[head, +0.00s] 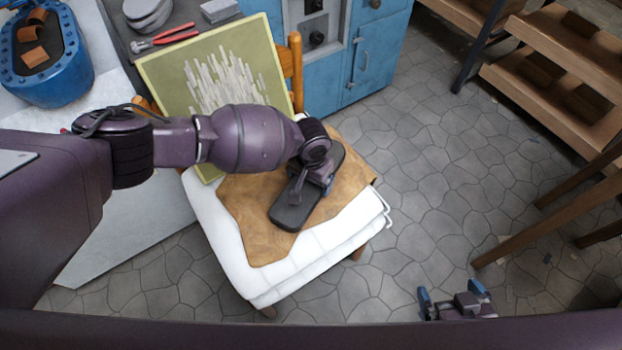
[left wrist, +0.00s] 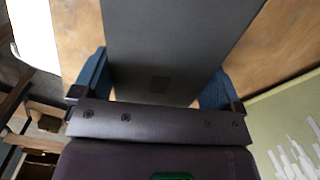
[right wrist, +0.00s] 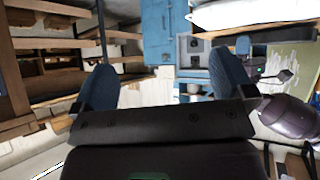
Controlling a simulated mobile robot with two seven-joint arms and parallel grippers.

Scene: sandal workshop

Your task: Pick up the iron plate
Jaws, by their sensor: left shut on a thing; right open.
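The iron plate (head: 292,212) is a dark, long, round-ended slab over the brown leather piece on the white chair seat. My left gripper (head: 317,182) is shut across its middle and hides part of it. In the left wrist view the plate (left wrist: 175,45) fills the space between the two blue fingers (left wrist: 157,82). I cannot tell whether it rests on the leather or is slightly above it. My right gripper (head: 455,300) is open and empty over the floor at the lower right; its spread fingers also show in the right wrist view (right wrist: 165,82).
The leather (head: 250,240) lies on the white seat (head: 285,282). A green framed board (head: 165,75) leans at the chair's back. A blue tub (head: 62,85) and red pliers (head: 165,40) are on the left bench. Wooden shelves (head: 535,85) stand right; the stone floor between is clear.

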